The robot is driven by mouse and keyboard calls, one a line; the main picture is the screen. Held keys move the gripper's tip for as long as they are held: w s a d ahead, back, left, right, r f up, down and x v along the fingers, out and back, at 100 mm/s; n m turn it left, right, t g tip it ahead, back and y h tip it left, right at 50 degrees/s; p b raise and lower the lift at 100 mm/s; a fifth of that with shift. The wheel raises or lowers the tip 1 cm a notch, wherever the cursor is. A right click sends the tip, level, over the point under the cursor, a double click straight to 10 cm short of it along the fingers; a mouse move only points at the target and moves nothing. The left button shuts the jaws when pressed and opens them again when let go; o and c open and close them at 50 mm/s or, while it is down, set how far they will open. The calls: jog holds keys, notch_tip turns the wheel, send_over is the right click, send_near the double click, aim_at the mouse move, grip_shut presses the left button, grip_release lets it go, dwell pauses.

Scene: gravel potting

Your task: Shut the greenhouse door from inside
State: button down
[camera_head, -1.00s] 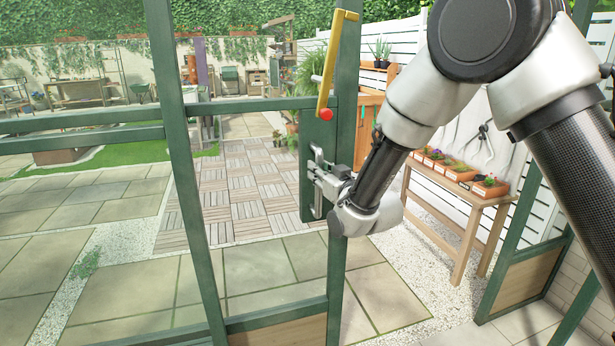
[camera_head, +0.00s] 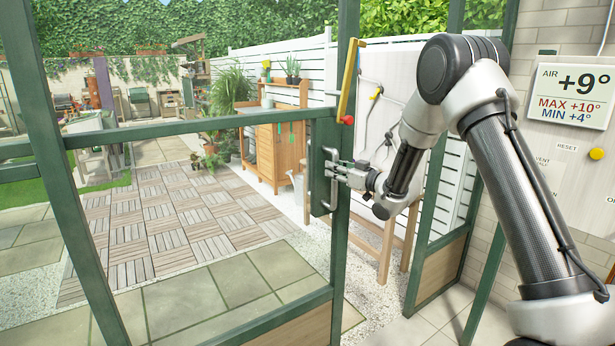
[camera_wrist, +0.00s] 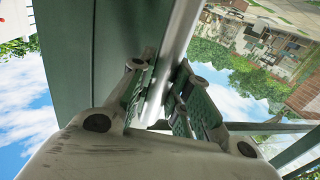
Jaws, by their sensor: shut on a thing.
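The greenhouse door (camera_head: 228,127) is a green frame with glass, standing ajar in the head view. A gap lies between its right edge and the green door post (camera_head: 434,190). A metal pull handle (camera_head: 334,178) sits upright on the door's dark green lock plate (camera_head: 318,165). My gripper (camera_head: 345,174) is shut on the handle. In the wrist view the pale handle bar (camera_wrist: 178,50) runs between the two green-padded fingers of my gripper (camera_wrist: 160,110). A yellow lever (camera_head: 348,82) with a red tip is above the handle.
A wall panel (camera_head: 575,92) with a temperature display and a yellow button is at right. Outside, a wooden cabinet (camera_head: 281,140), a watering can (camera_head: 297,190) and a wooden table (camera_head: 388,235) stand beyond the door. Paving is clear outside.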

jog(key=w+d, duration=0.9)
jog(key=d, duration=0.5)
jog(key=shift+d, duration=0.35)
jog(key=c, duration=1.3)
grip_release()
jog(key=v, duration=1.2)
